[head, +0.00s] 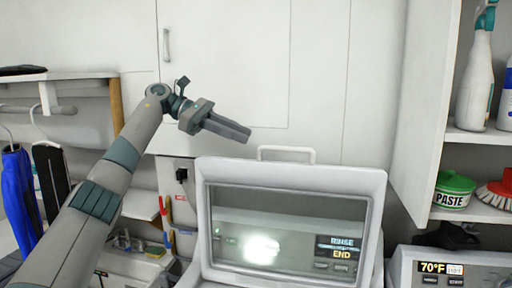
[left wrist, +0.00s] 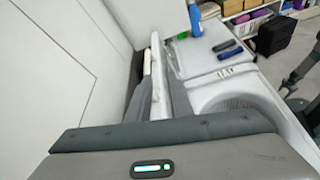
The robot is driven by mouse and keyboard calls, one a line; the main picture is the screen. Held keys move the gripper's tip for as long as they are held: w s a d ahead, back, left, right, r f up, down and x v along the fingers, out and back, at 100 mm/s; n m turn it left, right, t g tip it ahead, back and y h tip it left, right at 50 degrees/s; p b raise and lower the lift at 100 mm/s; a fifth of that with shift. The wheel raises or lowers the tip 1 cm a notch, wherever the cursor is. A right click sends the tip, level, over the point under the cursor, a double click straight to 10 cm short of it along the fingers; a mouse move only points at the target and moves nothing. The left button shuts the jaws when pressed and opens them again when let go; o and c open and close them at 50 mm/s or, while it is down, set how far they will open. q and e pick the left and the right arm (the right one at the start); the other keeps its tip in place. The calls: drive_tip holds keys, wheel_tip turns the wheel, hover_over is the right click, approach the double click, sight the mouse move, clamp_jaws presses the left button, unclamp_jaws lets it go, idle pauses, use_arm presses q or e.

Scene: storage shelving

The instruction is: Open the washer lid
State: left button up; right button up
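The washer lid (head: 375,187) is a white frame around a glass panel. It stands raised and tilted back, with a white bar handle (head: 287,149) along its top edge. Through the glass a display reads RINSE and END. My left gripper (head: 244,132) is above the lid's upper left, its fingers pointing right toward the handle, apart from it in this view. Its fingers overlap, so I cannot tell their gap. The left wrist view shows the lid nearly edge-on (left wrist: 174,84) beside the round washer opening (left wrist: 238,103).
White cabinet doors (head: 225,60) stand close behind my left gripper. A shelf at the right holds a spray bottle (head: 475,75) and a green-lidded paste tub (head: 453,190). Another machine with a 70°F display (head: 440,267) stands at lower right. Hanging clothes (head: 18,195) are at left.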

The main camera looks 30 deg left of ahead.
use_arm(q)
drive_tip(key=shift+v, duration=1.15)
